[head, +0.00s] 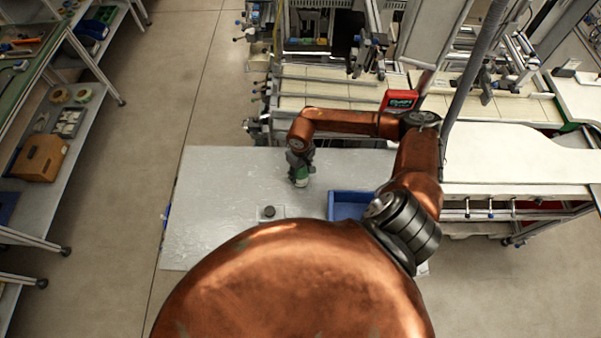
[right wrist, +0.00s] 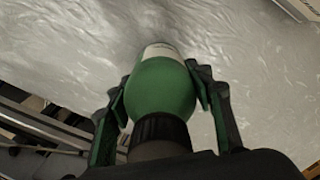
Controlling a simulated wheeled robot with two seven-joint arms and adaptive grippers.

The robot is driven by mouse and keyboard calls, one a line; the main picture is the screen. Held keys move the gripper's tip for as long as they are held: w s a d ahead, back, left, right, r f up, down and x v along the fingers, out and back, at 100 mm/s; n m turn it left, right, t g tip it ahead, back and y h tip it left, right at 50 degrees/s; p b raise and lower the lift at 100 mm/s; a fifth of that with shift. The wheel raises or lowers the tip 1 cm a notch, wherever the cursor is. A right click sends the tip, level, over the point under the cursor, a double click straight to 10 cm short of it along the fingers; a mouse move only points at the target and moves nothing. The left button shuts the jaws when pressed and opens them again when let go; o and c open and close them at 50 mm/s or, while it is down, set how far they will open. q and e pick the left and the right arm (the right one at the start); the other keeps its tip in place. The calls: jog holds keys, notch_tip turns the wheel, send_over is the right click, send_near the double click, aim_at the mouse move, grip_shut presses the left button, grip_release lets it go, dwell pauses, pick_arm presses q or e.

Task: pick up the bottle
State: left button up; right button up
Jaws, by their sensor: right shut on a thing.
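A green bottle (right wrist: 161,92) with a dark ribbed cap (right wrist: 158,129) and a white label (right wrist: 160,51) lies between the fingers of my right gripper (right wrist: 163,88) in the right wrist view. The fingers are shut on it from both sides. In the head view my right gripper (head: 299,160) is over the grey table, with the bottle (head: 301,180) just below it. I cannot tell whether the bottle's base touches the table. My left gripper is not in view.
A small dark round thing (head: 269,211) sits on a light plate on the grey table (head: 215,195). A blue bin (head: 347,199) stands to the right, partly hidden by my arm. The table's left part is clear. A conveyor structure borders the back.

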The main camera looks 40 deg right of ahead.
jog(key=shift+r, duration=0.15)
jog(key=shift+r, duration=0.2)
jog(key=s+a+r+b, duration=0.5)
jog(key=s+a+r, duration=0.4)
jog(key=s+r, duration=0.2)
jog(key=shift+r, duration=0.7)
